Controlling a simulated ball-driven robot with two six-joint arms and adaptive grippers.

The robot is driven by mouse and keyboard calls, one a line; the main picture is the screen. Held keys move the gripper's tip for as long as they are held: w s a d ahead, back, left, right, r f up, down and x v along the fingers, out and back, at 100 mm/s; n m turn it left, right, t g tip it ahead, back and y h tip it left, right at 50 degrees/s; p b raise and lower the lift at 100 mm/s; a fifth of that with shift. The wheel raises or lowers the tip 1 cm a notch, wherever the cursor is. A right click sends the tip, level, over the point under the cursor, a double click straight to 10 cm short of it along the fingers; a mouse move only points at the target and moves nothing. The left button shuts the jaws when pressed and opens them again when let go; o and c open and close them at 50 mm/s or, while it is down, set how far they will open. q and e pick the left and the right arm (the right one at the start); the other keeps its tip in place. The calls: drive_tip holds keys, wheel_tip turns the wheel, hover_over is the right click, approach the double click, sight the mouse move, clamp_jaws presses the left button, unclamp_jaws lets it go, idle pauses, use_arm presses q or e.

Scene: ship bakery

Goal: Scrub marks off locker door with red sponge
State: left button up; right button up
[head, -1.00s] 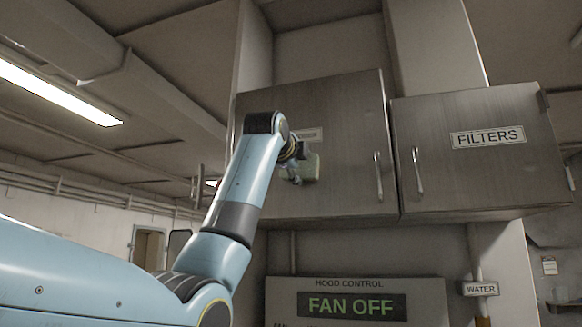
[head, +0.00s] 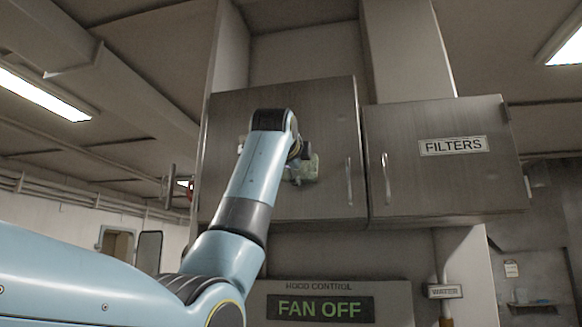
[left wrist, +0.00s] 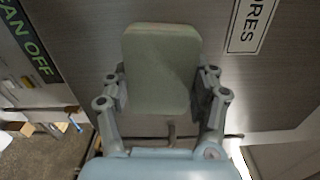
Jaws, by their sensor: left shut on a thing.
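The left locker door (head: 322,112) is brushed grey metal, closed, with a vertical handle on its right side. My left gripper (left wrist: 161,84) is shut on a sponge (left wrist: 160,62), which looks pale grey-green with a faint reddish top edge. In the head view the sponge (head: 309,168) is partly hidden behind my left arm, in front of the door's middle. I cannot tell whether it touches the metal. No marks can be made out on the visible door; the part behind my arm and the sponge is hidden. My right gripper is not in view.
A second locker door labelled FILTERS (head: 453,146) adjoins on the right. The handles (head: 349,181) and (head: 386,179) project near the seam. A hood control panel reading FAN OFF (head: 319,308) is below. In the left wrist view a label ending in RES (left wrist: 252,24) is beside the sponge.

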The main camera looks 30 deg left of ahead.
use_arm(q)
drive_tip(key=s+a, duration=0.3)
drive_tip(key=a, duration=0.9)
idle(0.6)
drive_tip(key=shift+d, duration=0.15)
drive_tip(key=shift+b+v, duration=0.55)
drive_tip(key=shift+v, duration=2.4)
drive_tip(key=shift+v, duration=1.5)
